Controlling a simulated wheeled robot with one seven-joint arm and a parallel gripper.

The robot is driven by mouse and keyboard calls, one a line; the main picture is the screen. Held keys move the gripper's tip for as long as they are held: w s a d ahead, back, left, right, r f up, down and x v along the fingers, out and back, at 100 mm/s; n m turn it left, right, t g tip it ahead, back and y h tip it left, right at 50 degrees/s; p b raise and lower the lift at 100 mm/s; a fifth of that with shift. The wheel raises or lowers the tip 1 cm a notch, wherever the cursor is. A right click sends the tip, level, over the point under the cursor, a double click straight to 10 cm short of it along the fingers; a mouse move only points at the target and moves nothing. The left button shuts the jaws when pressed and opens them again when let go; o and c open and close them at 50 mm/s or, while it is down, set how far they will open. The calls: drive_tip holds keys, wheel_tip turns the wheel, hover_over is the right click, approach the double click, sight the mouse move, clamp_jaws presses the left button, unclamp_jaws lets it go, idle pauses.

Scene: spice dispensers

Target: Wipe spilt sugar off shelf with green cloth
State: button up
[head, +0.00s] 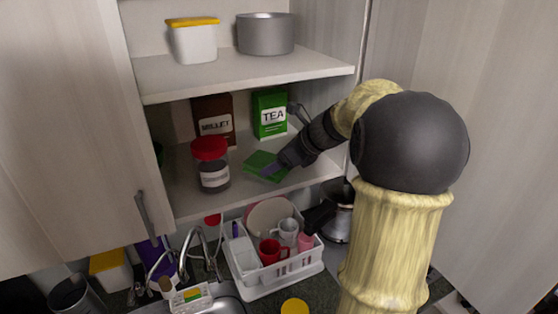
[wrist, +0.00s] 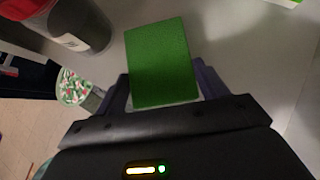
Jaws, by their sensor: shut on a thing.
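A green cloth (head: 262,165) is on the lower cabinet shelf (head: 185,199), between the jar and the right side wall. My gripper (head: 280,166) reaches in from the right and is shut on the cloth. In the wrist view the flat green cloth (wrist: 162,65) lies between the two fingers (wrist: 163,92), over the pale shelf surface (wrist: 235,50). I cannot make out any spilt sugar on the shelf in either view. Part of the shelf is hidden behind my gripper and arm.
A red-lidded jar (head: 211,165) stands left of the cloth, near the shelf's front edge. A brown millet box (head: 214,117) and a green tea box (head: 269,115) stand behind. The upper shelf (head: 240,72) is overhead. A dish rack (head: 250,276) and sink tap (head: 196,240) are below.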

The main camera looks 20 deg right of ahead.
sight(276, 158)
drive_tip(key=shift+f+b, duration=0.4)
drive_tip(key=shift+f, duration=0.2)
idle(0.3)
drive_tip(key=shift+w+a+r, duration=0.1)
drive_tip(key=shift+w+a+p, duration=0.9)
drive_tip(key=shift+w+a, duration=0.5)
drive_tip(key=shift+w, duration=0.05)
drive_tip(key=shift+d+p, duration=0.5)
drive_tip(key=shift+d, duration=1.05)
drive_tip(key=shift+s, duration=0.1)
drive_tip(key=shift+d, duration=0.1)
